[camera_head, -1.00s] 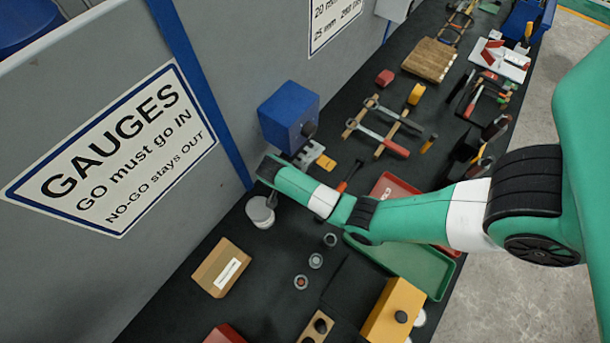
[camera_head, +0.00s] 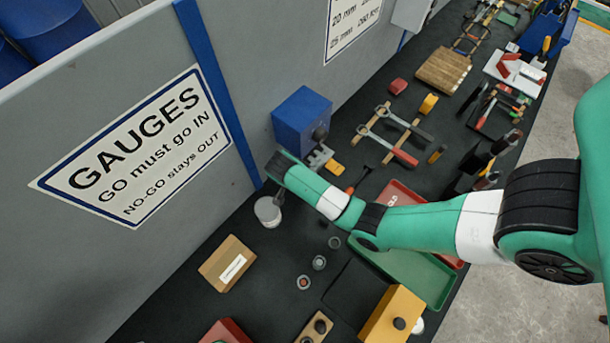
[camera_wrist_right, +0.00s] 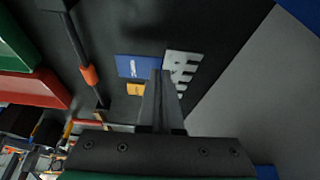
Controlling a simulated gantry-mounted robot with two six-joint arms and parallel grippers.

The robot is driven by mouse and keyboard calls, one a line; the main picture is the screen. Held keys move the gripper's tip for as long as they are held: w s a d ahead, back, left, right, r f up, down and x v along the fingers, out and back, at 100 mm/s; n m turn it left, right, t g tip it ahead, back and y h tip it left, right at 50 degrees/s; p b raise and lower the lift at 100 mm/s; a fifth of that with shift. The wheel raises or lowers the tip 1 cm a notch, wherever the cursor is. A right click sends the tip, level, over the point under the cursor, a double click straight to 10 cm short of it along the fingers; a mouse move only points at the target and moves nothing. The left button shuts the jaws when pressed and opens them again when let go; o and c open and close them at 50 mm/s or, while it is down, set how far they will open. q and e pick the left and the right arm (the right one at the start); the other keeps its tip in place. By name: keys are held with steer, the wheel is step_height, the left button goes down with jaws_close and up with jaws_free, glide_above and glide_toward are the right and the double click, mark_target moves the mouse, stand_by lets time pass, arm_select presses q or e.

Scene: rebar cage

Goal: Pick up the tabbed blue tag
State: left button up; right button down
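The blue tag (camera_wrist_right: 138,66) lies flat on the dark bench in the right wrist view, with small white lettering on it. A grey notched plate (camera_wrist_right: 183,72) is beside it and a small yellow tag (camera_wrist_right: 136,89) is just below it. My right gripper (camera_wrist_right: 158,80) points toward the blue tag's right edge; its fingers look shut together with nothing visible between them, and they overlap the tag's corner in the picture. I cannot tell the height between them. In the head view my right gripper (camera_head: 278,196) hangs beside a white cup. The blue tag cannot be made out there. My left gripper is not in view.
The white cup (camera_head: 268,212) is close to the right gripper. A blue box (camera_head: 302,120) stands against the grey wall panel. A black rod with an orange collar (camera_wrist_right: 90,76) lies left of the tags. A cardboard box (camera_head: 228,264) and green tray (camera_head: 420,275) are nearer.

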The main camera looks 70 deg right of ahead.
steer(key=s+a+r+p, duration=0.9)
steer(key=shift+s+a+p, duration=0.25)
steer(key=shift+s+p, duration=0.05)
steer(key=shift+s, duration=0.05)
